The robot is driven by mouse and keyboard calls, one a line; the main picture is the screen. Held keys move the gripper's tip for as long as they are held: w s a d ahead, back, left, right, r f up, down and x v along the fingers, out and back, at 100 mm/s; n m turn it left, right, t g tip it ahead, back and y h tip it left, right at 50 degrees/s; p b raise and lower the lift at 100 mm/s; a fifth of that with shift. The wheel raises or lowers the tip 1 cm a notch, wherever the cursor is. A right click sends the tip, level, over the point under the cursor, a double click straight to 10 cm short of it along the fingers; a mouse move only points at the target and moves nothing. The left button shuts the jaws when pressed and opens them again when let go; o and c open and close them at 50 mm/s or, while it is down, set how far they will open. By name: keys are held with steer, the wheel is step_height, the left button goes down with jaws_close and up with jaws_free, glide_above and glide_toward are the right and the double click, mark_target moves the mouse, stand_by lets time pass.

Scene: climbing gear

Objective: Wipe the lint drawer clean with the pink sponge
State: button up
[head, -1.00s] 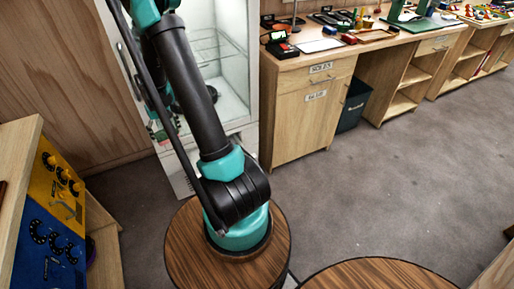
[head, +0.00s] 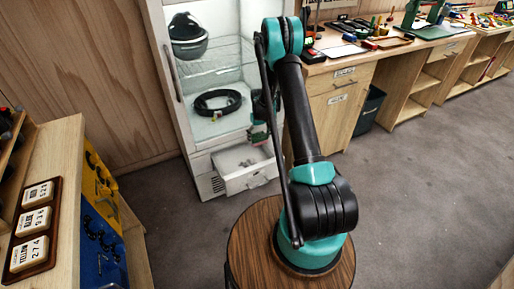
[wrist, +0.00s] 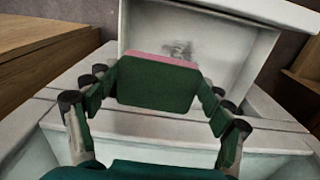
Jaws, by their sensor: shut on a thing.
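The white lint drawer (head: 252,181) is pulled out at the bottom of the white cabinet. Grey lint lies on its floor (head: 243,163), and a grey smudge of it also shows in the wrist view (wrist: 179,49). My gripper (head: 259,134) is above the drawer's back part, near the cabinet front.
The cabinet (head: 160,62) stands open above the drawer, with a dark helmet (head: 187,36) and a coiled black ring (head: 218,102) inside. A wooden desk (head: 337,103) is close at right. A wooden bench (head: 68,150) is at left. Grey floor (head: 185,232) lies clear in front.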

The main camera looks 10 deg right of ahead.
steer(key=shift+n, duration=0.8)
steer(key=shift+w+a+f, duration=0.25)
steer(key=shift+w+f, duration=0.25)
steer(key=shift+f, duration=2.15)
steer(key=shift+w+a+f, duration=0.25)
steer(key=shift+w+f, duration=0.25)
steer(key=shift+f, duration=2.1)
steer(key=shift+w+a+f, duration=0.25)
steer(key=shift+w+f, duration=0.25)
steer(key=shift+f, duration=2.15)
steer(key=shift+s+a+f, duration=0.15)
steer(key=shift+s+a, duration=0.4)
steer(key=shift+a, duration=1.2)
steer(key=shift+s+a+f, duration=0.2)
steer(key=shift+s+a, duration=0.4)
steer(key=shift+a, duration=1.15)
steer(key=shift+s+a+f, duration=0.15)
steer(key=shift+s+a, duration=0.4)
steer(key=shift+a, duration=1.2)
steer(key=shift+f, duration=0.1)
steer(key=shift+d, duration=0.1)
